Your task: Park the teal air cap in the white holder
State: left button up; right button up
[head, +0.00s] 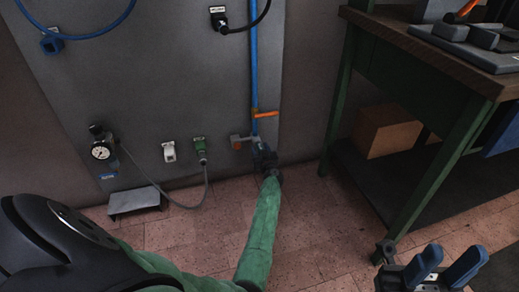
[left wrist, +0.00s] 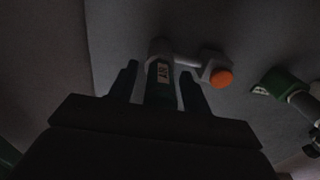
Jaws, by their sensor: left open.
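A dark green-teal cap with a small pale label (left wrist: 160,82), which I take as the teal air cap, sits between the fingers of my left gripper (left wrist: 160,88). The fingers are open on both sides of it; I cannot tell if they touch it. In the head view my left gripper (head: 262,154) is at the low end of the blue pipe and largely hides the cap. The white holder (head: 169,151) is on the grey panel, left of my left gripper. My right gripper (head: 450,262) is open and empty at the bottom right.
A valve with an orange knob (left wrist: 221,78) is beside the cap. A green connector (head: 200,147) with a grey hose hangs between the holder and my left gripper. A gauge (head: 101,149) and small shelf (head: 135,201) are further left. A workbench (head: 425,60) stands at right.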

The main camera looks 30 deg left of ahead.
pick_arm(q)
jog(key=shift+p, duration=0.3)
grip_shut()
jog(key=shift+p+v, duration=2.45)
jog(key=shift+v, duration=0.55)
